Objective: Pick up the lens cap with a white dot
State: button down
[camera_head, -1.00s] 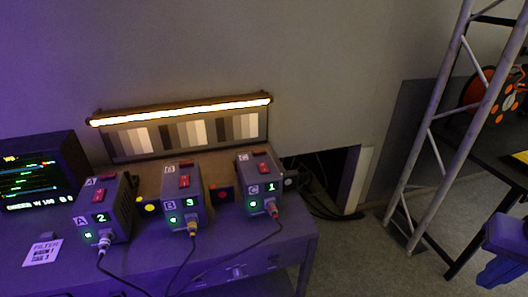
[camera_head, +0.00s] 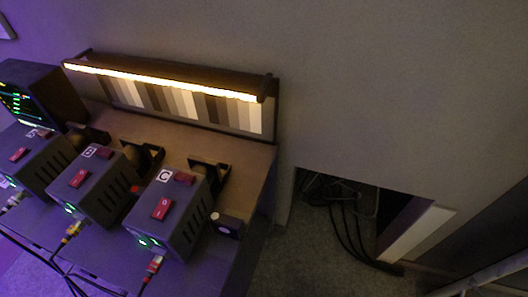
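A small dark block with a white dot (camera_head: 228,226), which looks like the lens cap, sits on the bench just right of the box marked C (camera_head: 170,212). It is close beside that box, near the bench's right end. The dot is on its left part, and the cap's exact shape is hard to tell in the dim light. A red dot (camera_head: 135,191) shows in the gap between the boxes marked B and C; the thing that bears it is mostly hidden. My gripper is not in view.
Boxes B (camera_head: 92,188) and A (camera_head: 32,160) stand left of C, with cables at their fronts. Dark brackets (camera_head: 208,178) stand behind them. A lit chart (camera_head: 180,103) backs the bench (camera_head: 255,165). Right of it is a wall opening with loose cables (camera_head: 345,215).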

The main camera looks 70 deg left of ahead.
aim_at(224, 226)
jog(key=i, duration=0.4)
jog(key=u, duration=1.5)
jog(key=i, duration=1)
jog(key=u, duration=2.65)
jog(key=i, duration=0.5)
jog(key=z, duration=0.05)
